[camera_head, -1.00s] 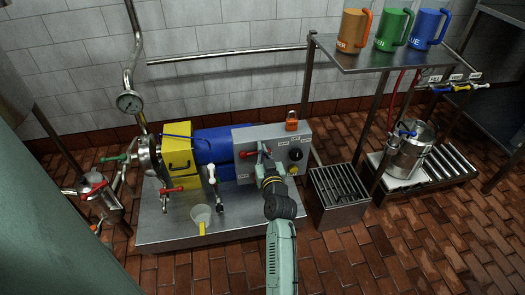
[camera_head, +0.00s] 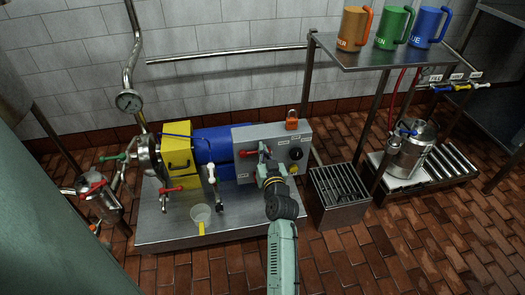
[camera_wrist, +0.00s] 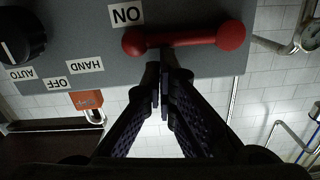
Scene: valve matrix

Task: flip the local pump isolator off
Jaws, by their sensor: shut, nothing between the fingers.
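The isolator's red lever (camera_head: 249,153) is on the front of the grey control box (camera_head: 243,137). In the wrist view, which looks upside down, the red lever (camera_wrist: 185,38) lies nearly level across the grey panel, with a rounded knob at each end. An "ON" label (camera_wrist: 127,14) sits beside its left end. My gripper (camera_wrist: 162,78) is shut and empty, with its fingertips close to the lever's middle-left part. Whether they touch it I cannot tell. In the head view my gripper (camera_head: 263,153) is at the box front, just right of the lever, hiding part of the panel.
A black selector knob (camera_wrist: 16,36) with "HAND", "OFF" and "AUTO" labels is on the same panel. An orange padlock (camera_head: 292,120) stands on top of the box. The blue motor (camera_head: 212,145) is left of it, a grated bin (camera_head: 340,192) right.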

